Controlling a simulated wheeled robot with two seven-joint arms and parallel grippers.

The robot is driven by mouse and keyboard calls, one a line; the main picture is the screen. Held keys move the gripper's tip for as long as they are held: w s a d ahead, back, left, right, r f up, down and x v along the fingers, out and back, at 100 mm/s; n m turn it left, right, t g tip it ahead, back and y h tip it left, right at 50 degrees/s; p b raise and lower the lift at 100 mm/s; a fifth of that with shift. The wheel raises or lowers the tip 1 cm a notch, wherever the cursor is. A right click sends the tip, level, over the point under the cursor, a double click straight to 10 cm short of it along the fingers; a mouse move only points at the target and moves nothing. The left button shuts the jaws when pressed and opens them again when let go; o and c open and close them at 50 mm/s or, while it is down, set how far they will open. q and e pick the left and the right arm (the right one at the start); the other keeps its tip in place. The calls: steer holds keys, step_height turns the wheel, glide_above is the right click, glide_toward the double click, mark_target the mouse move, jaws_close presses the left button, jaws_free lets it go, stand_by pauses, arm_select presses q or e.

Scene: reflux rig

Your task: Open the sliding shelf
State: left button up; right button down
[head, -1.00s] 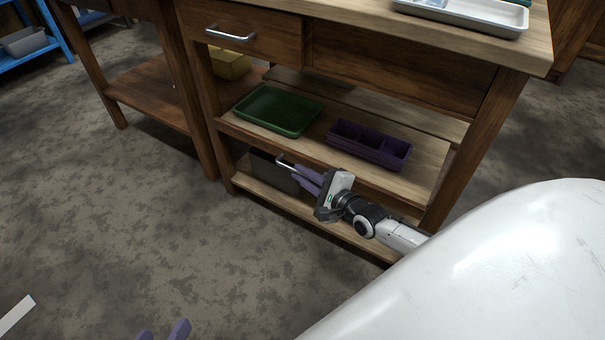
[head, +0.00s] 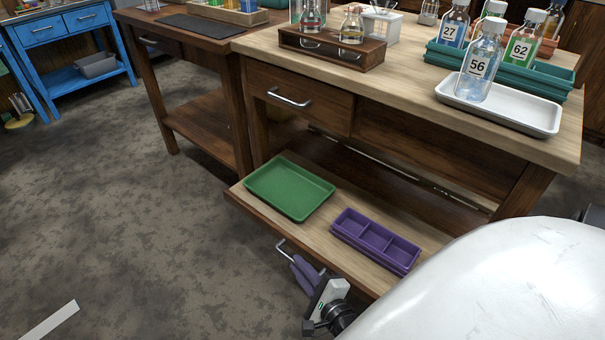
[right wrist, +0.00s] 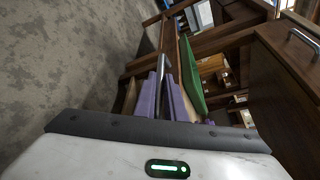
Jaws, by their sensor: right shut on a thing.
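The sliding shelf (head: 290,228) is a light wooden board with a dark front edge, low in the workbench. It stands well out past the bench front in the head view. A metal bar handle (head: 283,247) is on its front. My right gripper (head: 296,263) has purple fingers and is shut on this handle. In the right wrist view, the fingers (right wrist: 161,92) close around the metal bar (right wrist: 163,65). The exact contact is partly hidden by the fingers. My left gripper is not in view.
A green tray (head: 289,188) and a purple divided tray (head: 375,240) rest on the shelf. Above, a closed drawer (head: 300,102) sits under the benchtop, which holds bottles and a white tray (head: 540,118).

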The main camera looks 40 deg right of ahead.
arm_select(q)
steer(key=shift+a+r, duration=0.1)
arm_select(e)
steer(key=shift+s+a, duration=0.1)
steer(key=shift+a, duration=0.45)
steer(key=c, duration=1.8)
jaws_free()
arm_select(q)
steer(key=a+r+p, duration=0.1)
steer(key=p, duration=0.1)
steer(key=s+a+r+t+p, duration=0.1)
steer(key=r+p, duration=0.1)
steer(key=p, duration=0.1)
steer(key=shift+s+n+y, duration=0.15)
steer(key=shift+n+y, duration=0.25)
arm_select(e)
step_height(320, 180, up, 10)
steer(key=shift+r, duration=0.1)
